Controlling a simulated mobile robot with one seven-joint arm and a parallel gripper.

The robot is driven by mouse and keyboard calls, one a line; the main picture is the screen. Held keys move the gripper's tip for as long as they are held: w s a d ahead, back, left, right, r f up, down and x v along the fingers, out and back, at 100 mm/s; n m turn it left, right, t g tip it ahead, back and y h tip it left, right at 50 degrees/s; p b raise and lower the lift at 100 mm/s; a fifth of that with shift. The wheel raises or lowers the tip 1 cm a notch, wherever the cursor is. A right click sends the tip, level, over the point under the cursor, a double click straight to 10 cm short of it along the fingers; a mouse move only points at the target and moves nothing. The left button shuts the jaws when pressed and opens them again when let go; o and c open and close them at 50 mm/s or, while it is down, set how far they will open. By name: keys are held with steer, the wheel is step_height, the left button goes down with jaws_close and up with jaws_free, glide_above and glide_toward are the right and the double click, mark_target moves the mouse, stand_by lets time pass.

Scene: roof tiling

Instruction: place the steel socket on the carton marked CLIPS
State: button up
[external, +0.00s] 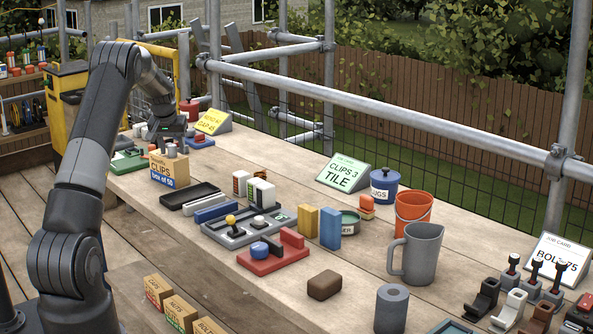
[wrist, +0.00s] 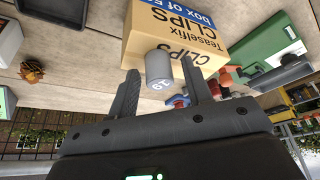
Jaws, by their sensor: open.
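The CLIPS carton (external: 169,172) is a tan box with a blue band, standing near the far left end of the bench. It also fills the top middle of the wrist view (wrist: 215,42). The steel socket (wrist: 158,68), a small grey cylinder marked 19, appears to stand on the carton's top; it shows there in the external view (external: 171,150). My gripper (wrist: 160,78) is open, with one finger on each side of the socket and a visible gap to each. In the external view my gripper (external: 173,144) is just above the carton.
A black tray (external: 190,195) lies in front, with a grey tool tray (external: 240,232) further right. Bare bench lies right of the carton.

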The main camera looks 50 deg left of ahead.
steer(key=v, duration=1.2)
steer(key=shift+r, duration=0.15)
steer(key=s+d+r+m+t+h, duration=0.15)
steer(key=d+r, duration=0.25)
steer(key=d, duration=0.7)
steer(key=s+d+r+m, duration=0.1)
steer(key=s+d+r, duration=0.25)
steer(key=d, duration=0.65)
steer(key=s+d+r+m, duration=0.2)
steer(key=d+r, duration=0.2)
steer(key=d, duration=0.7)
steer(key=s+d+f+m+h, duration=0.1)
steer(key=s+d+f+m, duration=0.1)
steer(key=s+d, duration=0.7)
steer(key=s+d+f+m, duration=0.2)
steer(key=s+d+f, duration=0.1)
steer(key=s+d, duration=0.6)
steer(key=shift+s+d+f+t+h, duration=0.2)
steer(key=shift+s+d+t+h, duration=0.2)
steer(key=shift+s, duration=0.45)
